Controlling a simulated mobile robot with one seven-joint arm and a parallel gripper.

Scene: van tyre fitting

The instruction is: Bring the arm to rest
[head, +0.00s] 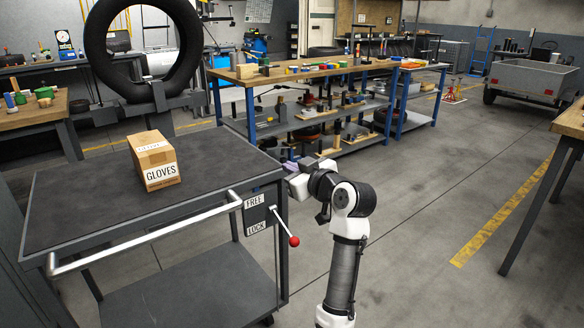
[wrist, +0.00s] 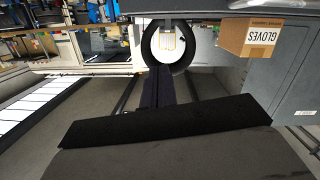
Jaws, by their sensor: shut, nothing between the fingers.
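My arm rises at the front centre of the head view, just right of the trolley (head: 75,200). My gripper (head: 293,170) is at its upper end, pointing left and away beside the trolley's right edge. Its fingers are small and partly hidden there; it is shut and empty. The trolley has a dark top and a front push bar. A lever with a red knob (head: 294,241) slants down to the right from a FREE/LOCK plate (head: 260,213). The gripper is above and behind that lever, apart from it.
A GLOVES box (head: 160,168) sits on the trolley; the wrist view shows it upside down (wrist: 250,37). A tyre (head: 103,50) stands on a machine behind. A blue-legged workbench (head: 290,75) is beyond my gripper. Another bench (head: 572,120) is at right. Floor between is clear.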

